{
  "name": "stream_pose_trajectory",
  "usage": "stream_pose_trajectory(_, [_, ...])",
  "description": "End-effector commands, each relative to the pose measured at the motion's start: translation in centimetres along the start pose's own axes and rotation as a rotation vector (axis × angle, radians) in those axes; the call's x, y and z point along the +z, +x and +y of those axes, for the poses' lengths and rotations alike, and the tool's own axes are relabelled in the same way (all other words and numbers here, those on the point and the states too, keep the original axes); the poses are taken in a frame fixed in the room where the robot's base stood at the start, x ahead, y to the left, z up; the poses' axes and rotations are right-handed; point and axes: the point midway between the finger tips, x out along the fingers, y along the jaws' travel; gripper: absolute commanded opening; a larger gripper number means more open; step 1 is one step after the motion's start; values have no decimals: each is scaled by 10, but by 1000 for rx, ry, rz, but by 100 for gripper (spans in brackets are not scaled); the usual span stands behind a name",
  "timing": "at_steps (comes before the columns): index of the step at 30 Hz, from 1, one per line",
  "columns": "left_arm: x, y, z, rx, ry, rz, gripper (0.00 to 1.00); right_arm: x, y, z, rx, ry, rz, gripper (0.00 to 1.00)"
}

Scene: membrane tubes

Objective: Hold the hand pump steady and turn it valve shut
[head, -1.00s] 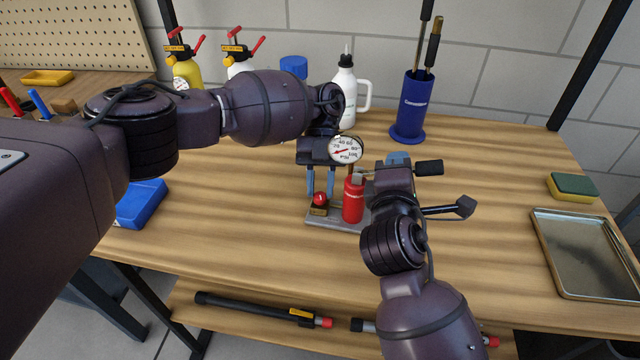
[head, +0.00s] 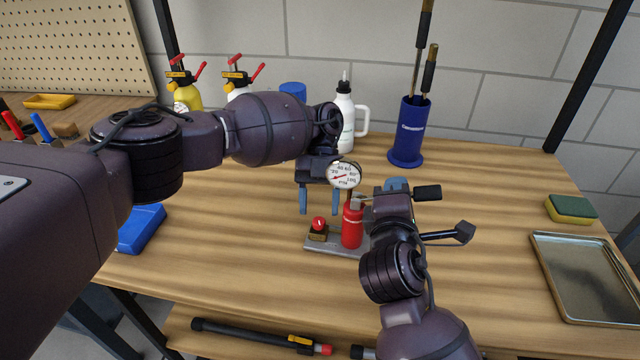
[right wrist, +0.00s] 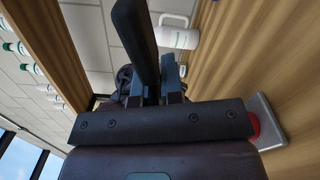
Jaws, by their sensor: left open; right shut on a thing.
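The hand pump stands on a grey base plate (head: 322,247) in the middle of the bench. It has a red cylinder (head: 352,225), a white dial gauge (head: 343,174) and a small red valve knob (head: 319,223) at the left of the plate. My left gripper (head: 318,212) is open, its two blue fingers pointing down just above the knob and apart from it. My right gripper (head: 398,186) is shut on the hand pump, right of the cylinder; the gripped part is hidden. A black handle (head: 427,192) sticks out there. In the right wrist view the gripper (right wrist: 172,75) is partly covered by a dark bar.
A white bottle (head: 344,115) and a blue holder with rods (head: 407,135) stand behind. A metal tray (head: 590,280) and a sponge (head: 570,209) lie at the right. A blue box (head: 141,229) is at the left. The bench in front of the pump is clear.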

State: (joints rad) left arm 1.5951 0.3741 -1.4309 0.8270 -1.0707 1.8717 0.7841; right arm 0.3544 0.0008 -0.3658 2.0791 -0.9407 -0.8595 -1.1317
Motion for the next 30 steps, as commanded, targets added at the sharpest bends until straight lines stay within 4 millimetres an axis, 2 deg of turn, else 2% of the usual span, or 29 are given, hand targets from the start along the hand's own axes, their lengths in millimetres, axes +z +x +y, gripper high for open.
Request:
stream_pose_trajectory(9, [-1, -40, -1, -2, -1, -2, 53, 0, 0, 0, -1, 0, 1, 0])
stream_pose_trajectory(15, [0, -52, -1, 0, 0, -1, 53, 0, 0, 0, -1, 0, 1, 0])
stream_pose_trajectory(30, [-1, -62, -1, -1, 1, -2, 53, 0, 0, 0, -1, 0, 1, 0])
